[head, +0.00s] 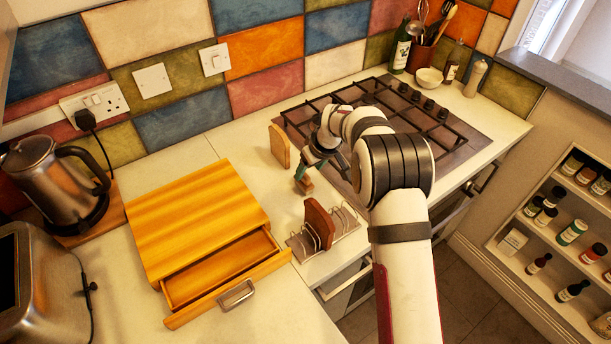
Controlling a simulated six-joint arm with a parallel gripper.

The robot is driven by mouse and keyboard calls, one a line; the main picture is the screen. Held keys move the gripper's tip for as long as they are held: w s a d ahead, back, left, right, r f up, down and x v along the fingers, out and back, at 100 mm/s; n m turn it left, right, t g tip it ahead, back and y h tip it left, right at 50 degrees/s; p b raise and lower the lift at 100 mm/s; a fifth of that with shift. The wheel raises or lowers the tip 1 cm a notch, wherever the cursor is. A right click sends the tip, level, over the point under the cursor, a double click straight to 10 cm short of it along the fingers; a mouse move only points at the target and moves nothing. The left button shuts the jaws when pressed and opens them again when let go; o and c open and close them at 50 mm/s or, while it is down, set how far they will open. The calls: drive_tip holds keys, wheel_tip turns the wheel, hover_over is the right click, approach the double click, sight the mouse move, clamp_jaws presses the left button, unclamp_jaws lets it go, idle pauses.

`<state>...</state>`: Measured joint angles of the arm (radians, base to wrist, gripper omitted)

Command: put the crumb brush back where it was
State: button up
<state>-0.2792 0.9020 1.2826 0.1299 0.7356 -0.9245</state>
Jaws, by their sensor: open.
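A small brown block-like end (304,185), which looks like the crumb brush, is on the white counter just below my gripper (309,168). A teal part above it may be its handle. My gripper is open and points down at it; whether the fingers touch it is too small to tell. My wrist hides part of this spot. A wooden box (190,205) stands to the left with its front drawer (222,268) pulled out; the drawer looks empty.
A toast rack (345,222) holding a brown slice stands near the counter's front edge. A pale brown slice-shaped piece (279,146) stands by the hob (462,150). A kettle (45,180) and a toaster (38,290) are at left. The front-left counter is clear.

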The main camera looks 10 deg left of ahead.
drive_tip(key=s+d+r+m+g, duration=0.1)
drive_tip(key=s+d+r+m, duration=0.1)
drive_tip(key=s+d+r, duration=0.35)
drive_tip(key=s+d+r+m, duration=0.3)
drive_tip(key=s+r, duration=0.4)
drive_tip(key=r, duration=0.1)
drive_tip(key=s+d+m, duration=0.2)
drive_tip(key=s+m, duration=0.1)
drive_tip(key=s, duration=0.6)
drive_tip(key=s+d+m+g+h, duration=0.1)
drive_tip(key=s+d+m, duration=0.2)
drive_tip(key=s, duration=0.7)
drive_tip(key=s+d+m+g, duration=0.1)
drive_tip(key=s+d+m, duration=0.2)
drive_tip(key=s, duration=0.7)
drive_tip(key=shift+r+m, duration=0.25)
drive_tip(key=shift+m, duration=0.05)
drive_tip(key=shift+w, duration=0.1)
